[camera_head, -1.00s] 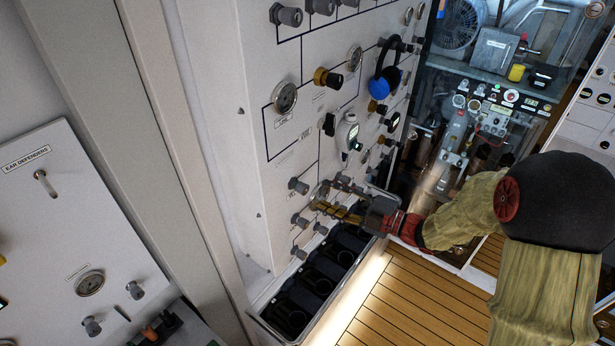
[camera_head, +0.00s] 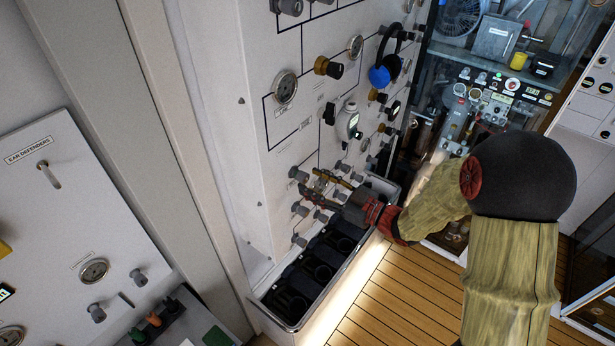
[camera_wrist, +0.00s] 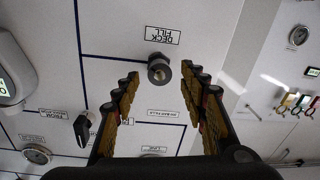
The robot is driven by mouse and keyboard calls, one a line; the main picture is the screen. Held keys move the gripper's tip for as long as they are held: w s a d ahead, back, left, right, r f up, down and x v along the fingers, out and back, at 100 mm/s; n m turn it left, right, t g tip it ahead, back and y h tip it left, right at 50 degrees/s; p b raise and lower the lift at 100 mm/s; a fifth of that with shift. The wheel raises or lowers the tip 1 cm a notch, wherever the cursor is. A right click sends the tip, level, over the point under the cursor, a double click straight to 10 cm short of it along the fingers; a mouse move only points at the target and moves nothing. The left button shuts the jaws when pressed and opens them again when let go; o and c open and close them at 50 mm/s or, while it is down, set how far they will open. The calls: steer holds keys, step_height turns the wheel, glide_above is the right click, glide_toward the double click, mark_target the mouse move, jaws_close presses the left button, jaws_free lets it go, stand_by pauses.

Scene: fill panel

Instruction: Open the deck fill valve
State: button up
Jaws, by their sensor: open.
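The deck fill valve is a round grey knob (camera_wrist: 158,68) on the white panel, next to an upside-down DECK FILL label (camera_wrist: 162,35) in the wrist view. My gripper (camera_wrist: 159,76) is open, with one gold-padded finger to each side of the knob in the picture. Nothing is held. I cannot tell from these views whether the fingertips reach around the knob or stop short of it. In the head view my gripper (camera_head: 318,187) is at the lower part of the panel, among several grey knobs, and partly hides them.
Below my gripper is an open dark bin (camera_head: 318,268) with compartments. Blue ear defenders (camera_head: 380,76) and a handheld meter (camera_head: 352,120) hang on the panel. In the wrist view a black-handled knob (camera_wrist: 83,127) lies near the left finger. Wooden floor is clear at right.

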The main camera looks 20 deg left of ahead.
steer(key=shift+x, duration=1.25)
steer(key=shift+c, duration=0.9)
jaws_close()
steer(key=n+b, duration=0.1)
steer(key=b, duration=0.1)
steer(key=shift+b, duration=0.35)
steer(key=shift+n, duration=0.3)
steer(key=shift+o, duration=0.7)
jaws_free()
steer(key=shift+o, duration=0.2)
